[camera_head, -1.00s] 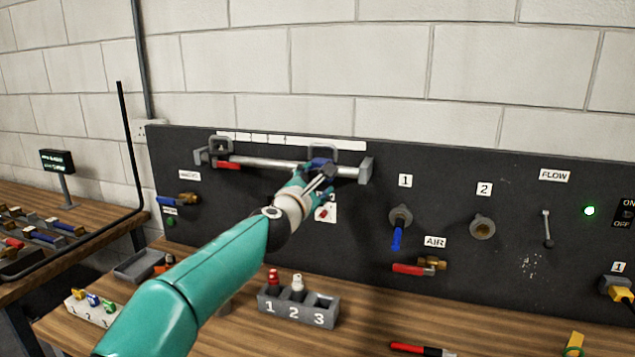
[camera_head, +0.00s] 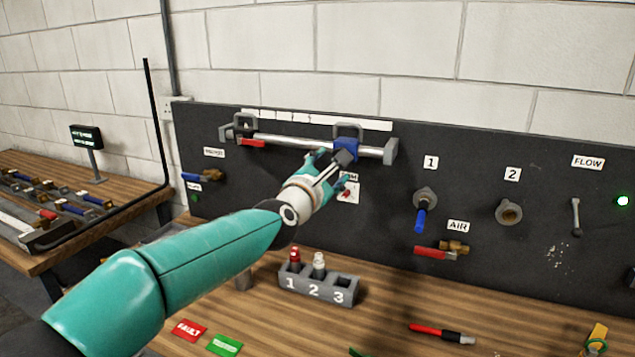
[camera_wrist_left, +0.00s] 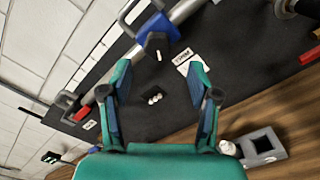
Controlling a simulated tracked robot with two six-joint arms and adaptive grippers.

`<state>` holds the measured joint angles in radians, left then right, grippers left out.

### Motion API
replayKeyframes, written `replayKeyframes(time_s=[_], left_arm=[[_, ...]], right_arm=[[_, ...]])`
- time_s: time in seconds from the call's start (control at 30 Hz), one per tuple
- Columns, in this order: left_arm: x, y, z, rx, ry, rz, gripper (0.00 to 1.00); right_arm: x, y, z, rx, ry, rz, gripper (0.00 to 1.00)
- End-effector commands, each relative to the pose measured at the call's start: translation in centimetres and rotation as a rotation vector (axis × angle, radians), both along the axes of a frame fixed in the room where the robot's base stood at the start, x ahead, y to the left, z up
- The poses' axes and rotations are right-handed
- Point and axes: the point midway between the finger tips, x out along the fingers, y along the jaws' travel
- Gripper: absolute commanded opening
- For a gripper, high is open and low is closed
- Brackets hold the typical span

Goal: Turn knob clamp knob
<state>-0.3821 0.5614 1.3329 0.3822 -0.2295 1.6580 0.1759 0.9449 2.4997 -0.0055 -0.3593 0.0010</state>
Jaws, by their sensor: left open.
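The blue clamp (camera_head: 347,148) sits on the right part of a silver rail on the dark panel, and its dark knob (camera_head: 344,158) points out and down towards my left gripper. In the left wrist view the blue clamp (camera_wrist_left: 156,27) and its dark knob (camera_wrist_left: 155,42) show at the top, just beyond the fingertips. My left gripper (camera_head: 331,166) is open in front of and below the clamp; in its wrist view its fingers (camera_wrist_left: 160,75) stand wide apart with nothing between them. My right gripper is not in view.
The rail (camera_head: 290,143) has a red-handled part (camera_head: 252,143) to the left. Valves (camera_head: 424,205) and a switch lever (camera_head: 576,216) are on the panel to the right. A numbered holder (camera_head: 315,289), FAULT card (camera_head: 188,330), green card (camera_head: 225,345) and red pen (camera_head: 440,333) lie on the bench.

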Motion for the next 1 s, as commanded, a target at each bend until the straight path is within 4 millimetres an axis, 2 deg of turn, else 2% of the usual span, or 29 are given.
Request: replayKeyframes(time_s=[0.2, 0.4, 0.87, 1.0], left_arm=[[-3.4, 1.1, 0.0, 0.0, 0.001, -0.001, 0.61], [-5.4, 1.7, -0.2, 0.0, 0.002, -0.001, 0.61], [-5.9, 1.8, -0.2, 0.003, 0.002, -0.001, 0.61], [-5.9, 1.8, -0.3, 0.07, -0.018, -0.002, 0.61]], right_arm=[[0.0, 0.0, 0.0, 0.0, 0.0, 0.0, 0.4], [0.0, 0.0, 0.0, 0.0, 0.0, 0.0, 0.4], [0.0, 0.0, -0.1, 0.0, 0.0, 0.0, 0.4], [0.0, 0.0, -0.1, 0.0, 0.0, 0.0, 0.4]])
